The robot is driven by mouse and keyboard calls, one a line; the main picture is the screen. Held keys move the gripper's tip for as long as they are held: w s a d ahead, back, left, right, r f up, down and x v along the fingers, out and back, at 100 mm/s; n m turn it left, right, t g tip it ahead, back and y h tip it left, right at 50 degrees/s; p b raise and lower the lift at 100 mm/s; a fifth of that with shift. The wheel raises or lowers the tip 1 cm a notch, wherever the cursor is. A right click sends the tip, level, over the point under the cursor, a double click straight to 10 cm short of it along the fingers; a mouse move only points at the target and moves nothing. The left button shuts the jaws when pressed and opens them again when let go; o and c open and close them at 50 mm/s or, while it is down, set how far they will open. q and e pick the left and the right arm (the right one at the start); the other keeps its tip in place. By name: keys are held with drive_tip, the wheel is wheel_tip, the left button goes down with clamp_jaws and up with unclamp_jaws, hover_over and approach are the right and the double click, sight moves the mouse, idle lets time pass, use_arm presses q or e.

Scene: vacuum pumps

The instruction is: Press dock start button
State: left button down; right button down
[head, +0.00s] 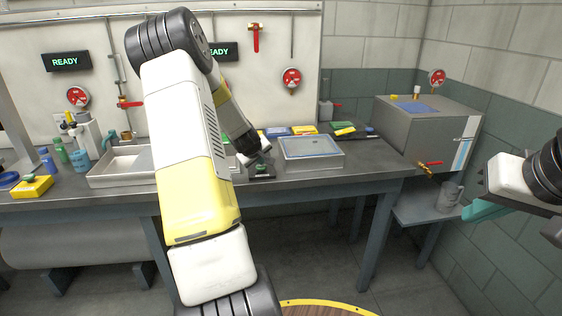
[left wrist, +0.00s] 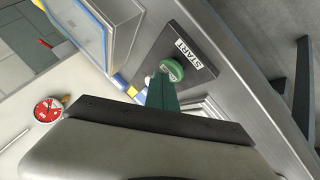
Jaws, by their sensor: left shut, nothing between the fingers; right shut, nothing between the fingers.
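The start button is a green round cap (left wrist: 172,70) on a dark plate with a white START label (left wrist: 190,55), seen in the left wrist view. In the head view the green cap (head: 262,167) shows small at the bench's front edge, beside a clear-lidded tray. My left gripper (left wrist: 163,80) is shut and empty, its green fingertips right at the cap's edge; I cannot tell whether they touch it. In the head view the left gripper is mostly hidden behind its arm. My right gripper (head: 482,211) is shut and empty, far right, away from the bench.
The clear-lidded tray (head: 312,163) stands right of the button. A metal tray (head: 118,178) and a yellow box with a green top (head: 32,187) lie left. A grey box unit (head: 425,130) and a mug (head: 449,197) are at right. Two READY displays (head: 66,62) hang on the wall.

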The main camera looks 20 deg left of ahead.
sight(261, 167)
use_arm(q)
drive_tip(key=shift+f, duration=0.2)
idle(0.4)
drive_tip(key=shift+r, duration=1.05)
drive_tip(key=shift+r, duration=2.55)
